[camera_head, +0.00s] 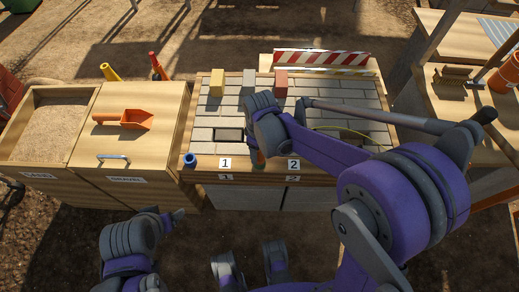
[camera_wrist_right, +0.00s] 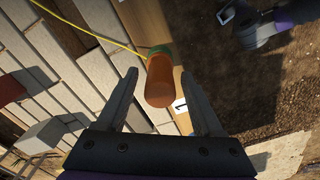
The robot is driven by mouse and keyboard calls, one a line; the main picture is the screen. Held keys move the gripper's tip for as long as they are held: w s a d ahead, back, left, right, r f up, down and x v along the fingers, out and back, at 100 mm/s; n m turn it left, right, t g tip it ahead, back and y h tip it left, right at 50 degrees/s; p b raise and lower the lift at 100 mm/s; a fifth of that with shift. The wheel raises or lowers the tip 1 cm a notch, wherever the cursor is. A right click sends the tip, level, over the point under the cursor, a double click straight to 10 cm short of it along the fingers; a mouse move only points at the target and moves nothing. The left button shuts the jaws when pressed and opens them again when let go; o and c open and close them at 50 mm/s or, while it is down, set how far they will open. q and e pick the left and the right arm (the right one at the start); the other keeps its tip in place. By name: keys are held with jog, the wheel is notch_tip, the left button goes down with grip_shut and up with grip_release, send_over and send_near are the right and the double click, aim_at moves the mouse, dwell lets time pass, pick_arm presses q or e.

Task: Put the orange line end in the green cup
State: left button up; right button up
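The orange line end (camera_wrist_right: 160,82) is a cylinder between the two fingers of my right gripper (camera_wrist_right: 158,76) in the right wrist view. Gaps show between it and both fingers, so the gripper is open around it. The green cup (camera_wrist_right: 160,50) shows as a green rim at the far end of the cylinder; whether the end sits inside it or just over it I cannot tell. In the head view my right gripper (camera_head: 259,150) is over the bench's front edge, largely hiding both. My left gripper (camera_head: 174,218) is low at the left, apart from the bench.
The yellow line (camera_head: 342,130) lies across the paved bench top. A blue cup (camera_head: 190,160) stands at the bench's front left corner. Yellow, grey and red blocks (camera_head: 281,82) stand farther back. An orange scoop (camera_head: 135,119) lies on the left cabinet.

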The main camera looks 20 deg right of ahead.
jog(key=shift+r, duration=0.35)
notch_tip(320, 180, up, 12)
jog(key=p, duration=0.2)
jog(key=s+d+f+m+t, duration=0.1)
jog(key=s+d+m+t, duration=0.1)
jog(key=s, duration=0.6)
jog(key=s+d+f+m+t, duration=0.2)
jog(key=s+d+m+t, duration=0.1)
jog(key=s+m, duration=0.4)
jog(key=shift+s+d+f, duration=0.2)
jog(key=shift+s+d, duration=0.2)
jog(key=shift+d, duration=0.4)
